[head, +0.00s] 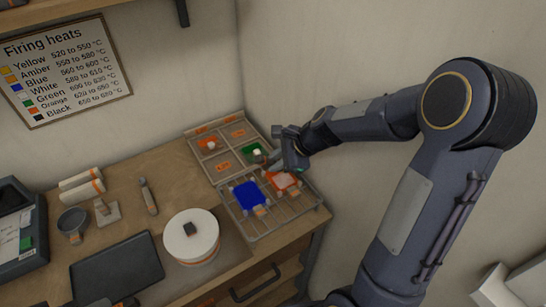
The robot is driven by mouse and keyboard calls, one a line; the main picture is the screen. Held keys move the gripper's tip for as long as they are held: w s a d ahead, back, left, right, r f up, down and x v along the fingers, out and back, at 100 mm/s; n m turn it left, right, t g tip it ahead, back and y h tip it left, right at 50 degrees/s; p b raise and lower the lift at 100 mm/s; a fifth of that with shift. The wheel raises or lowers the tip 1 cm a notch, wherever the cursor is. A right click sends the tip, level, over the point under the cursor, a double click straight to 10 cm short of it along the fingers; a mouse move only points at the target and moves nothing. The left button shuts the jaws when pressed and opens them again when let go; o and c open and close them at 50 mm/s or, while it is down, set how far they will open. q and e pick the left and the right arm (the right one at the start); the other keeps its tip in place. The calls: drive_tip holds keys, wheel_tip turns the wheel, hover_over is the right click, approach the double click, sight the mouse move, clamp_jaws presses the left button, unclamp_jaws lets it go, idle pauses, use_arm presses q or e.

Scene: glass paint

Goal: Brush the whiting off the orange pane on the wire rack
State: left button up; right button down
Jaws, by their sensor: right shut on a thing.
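The orange pane (285,181) lies at the right of the wire rack (263,232), with a pale whitish layer over much of its face. A blue pane (247,195) lies to its left on the same rack. My right gripper (285,156) is just above and behind the orange pane, near the rack's back edge. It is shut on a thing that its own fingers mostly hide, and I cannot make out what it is. I cannot tell whether that thing touches the pane. My left gripper is not in view.
A sectioned tray (225,160) with orange and green pieces stands behind the rack, against the walls. A round white pot (191,238), a dark flat tray (117,271), a grey cup (72,222) and a handled tool (149,196) stand left. The wall is close at right.

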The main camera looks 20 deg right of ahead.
drive_tip(key=shift+s+d, duration=0.15)
drive_tip(key=shift+s, duration=0.7)
drive_tip(key=shift+s+d, duration=0.1)
drive_tip(key=shift+s, duration=0.75)
wheel_tip(320, 180, up, 5)
drive_tip(key=shift+f, duration=0.1)
drive_tip(key=c, duration=1.8)
unclamp_jaws()
drive_tip(key=shift+c, duration=0.2)
clamp_jaws()
